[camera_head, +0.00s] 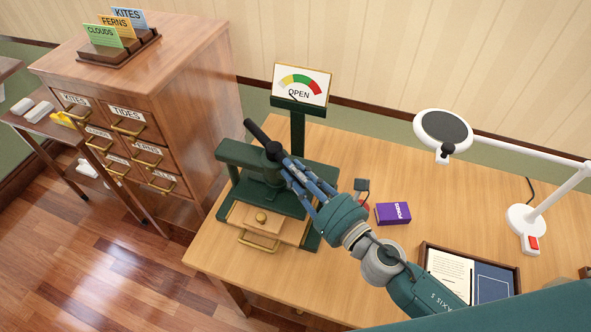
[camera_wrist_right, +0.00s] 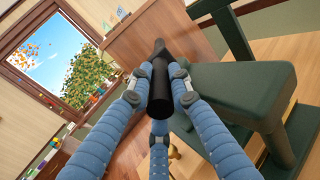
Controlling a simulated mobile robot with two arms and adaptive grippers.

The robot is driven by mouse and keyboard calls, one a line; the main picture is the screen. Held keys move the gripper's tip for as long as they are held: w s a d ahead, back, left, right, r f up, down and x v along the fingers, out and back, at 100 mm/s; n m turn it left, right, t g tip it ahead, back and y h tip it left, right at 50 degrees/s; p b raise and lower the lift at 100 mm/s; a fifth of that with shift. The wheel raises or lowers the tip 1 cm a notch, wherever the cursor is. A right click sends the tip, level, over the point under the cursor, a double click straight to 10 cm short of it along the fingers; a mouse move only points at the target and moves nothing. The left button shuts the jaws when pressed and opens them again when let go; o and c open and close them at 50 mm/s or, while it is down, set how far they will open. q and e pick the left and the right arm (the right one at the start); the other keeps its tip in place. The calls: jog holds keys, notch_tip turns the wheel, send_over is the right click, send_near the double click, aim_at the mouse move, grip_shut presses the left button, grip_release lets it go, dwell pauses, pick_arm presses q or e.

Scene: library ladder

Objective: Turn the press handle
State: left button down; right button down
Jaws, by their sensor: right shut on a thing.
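The green press (camera_head: 240,156) stands on the desk's left end. Its black handle bar (camera_head: 257,132) lies across the top and slants up to the left. My right gripper (camera_head: 279,157) reaches in from the right and is shut on the handle near its hub. In the right wrist view the black handle (camera_wrist_right: 160,85) runs between the blue fingers of my right gripper (camera_wrist_right: 158,95). The dial sign (camera_head: 300,87) behind the press reads OPEN. A wooden drawer with a brass handle (camera_head: 258,244) sits low at the press front. My left gripper is not in view.
A wooden card cabinet (camera_head: 190,95) stands left of the press. A purple box (camera_head: 393,214), a dark-framed tray (camera_head: 427,251) with papers and a white lamp (camera_head: 524,218) are on the desk to the right. Bare desk (camera_head: 350,150) lies behind my right arm.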

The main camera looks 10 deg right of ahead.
aim_at(274, 156)
jog(key=shift+s+a+r+m+t+h, duration=0.2)
jog(key=shift+a+m+t+h, duration=0.25)
jog(key=shift+m+h, duration=0.35)
jog(key=shift+s+a+m+t+h, duration=0.15)
jog(key=shift+a+m+t+h, duration=0.35)
jog(key=shift+h, duration=0.6)
jog(key=shift+s+a+f+m+h+b, duration=0.1)
jog(key=shift+a+m+h+b, duration=0.3)
jog(key=shift+m+h, duration=0.55)
jog(key=shift+a+r+m+t+h+b, duration=0.15)
jog(key=shift+a+m+h+b, duration=0.4)
jog(key=shift+h, duration=0.55)
jog(key=shift+a+r+m+t+h+b, duration=0.1)
jog(key=shift+a+m+h+b, duration=0.4)
jog(key=shift+h, duration=0.55)
jog(key=shift+d, duration=0.1)
jog(key=c, duration=1.6)
grip_release()
jog(key=shift+f, duration=0.15)
jog(key=shift+s, duration=0.1)
